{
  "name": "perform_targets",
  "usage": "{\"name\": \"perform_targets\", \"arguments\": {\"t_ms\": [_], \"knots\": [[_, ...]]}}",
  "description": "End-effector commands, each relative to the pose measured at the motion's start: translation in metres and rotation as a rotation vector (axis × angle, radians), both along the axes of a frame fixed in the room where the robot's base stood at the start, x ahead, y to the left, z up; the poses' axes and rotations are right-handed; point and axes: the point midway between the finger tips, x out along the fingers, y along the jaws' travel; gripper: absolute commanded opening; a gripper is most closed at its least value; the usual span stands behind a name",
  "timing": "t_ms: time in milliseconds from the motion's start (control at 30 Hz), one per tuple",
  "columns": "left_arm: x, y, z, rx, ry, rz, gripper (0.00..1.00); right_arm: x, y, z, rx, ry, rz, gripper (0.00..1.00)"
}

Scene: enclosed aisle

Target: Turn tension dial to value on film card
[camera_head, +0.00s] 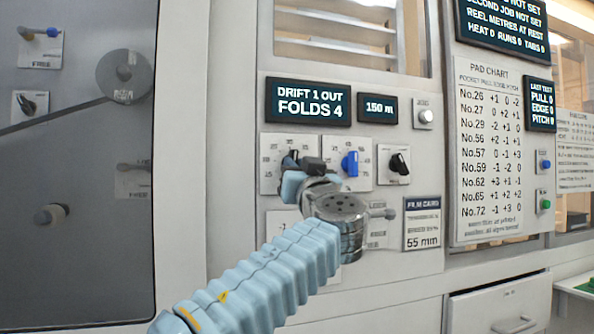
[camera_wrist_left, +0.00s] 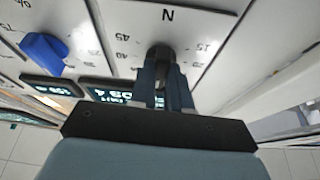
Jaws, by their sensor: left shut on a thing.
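A black dial (camera_wrist_left: 161,56) on a white plate marked N, with numbers around it, sits between the fingers of my left gripper (camera_wrist_left: 165,85) in the left wrist view. My left gripper is shut on this dial. In the head view the dial's plate (camera_head: 268,183) is the leftmost of a row, and my left gripper (camera_head: 292,162) hides most of the knob. The dial's pointer reading cannot be made out. The film card (camera_head: 422,225) sits at the lower right of the panel; 55 mm is legible, its smaller lines are not. My right gripper is not in view.
A blue dial (camera_head: 350,163) and a black knob (camera_head: 398,163) sit to the right. Displays above read FOLDS 4 (camera_head: 308,102) and 150 m (camera_head: 378,108). A pad chart (camera_head: 487,150) hangs further right, and a reel (camera_head: 125,76) is at the left.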

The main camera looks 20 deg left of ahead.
Motion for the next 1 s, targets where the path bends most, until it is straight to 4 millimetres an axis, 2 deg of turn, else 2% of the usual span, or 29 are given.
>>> {"name": "perform_targets", "arguments": {"t_ms": [467, 767, 1000], "knots": [[-0.003, 0.004, 0.002, 0.321, 0.217, -0.001, 0.0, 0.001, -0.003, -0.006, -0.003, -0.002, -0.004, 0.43], [-0.004, 0.005, 0.006, 0.558, 0.376, -0.002, 0.0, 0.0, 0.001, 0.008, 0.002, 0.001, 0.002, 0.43], [-0.004, 0.006, 0.009, 0.746, 0.504, -0.003, 0.0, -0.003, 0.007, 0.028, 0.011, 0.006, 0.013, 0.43]]}}
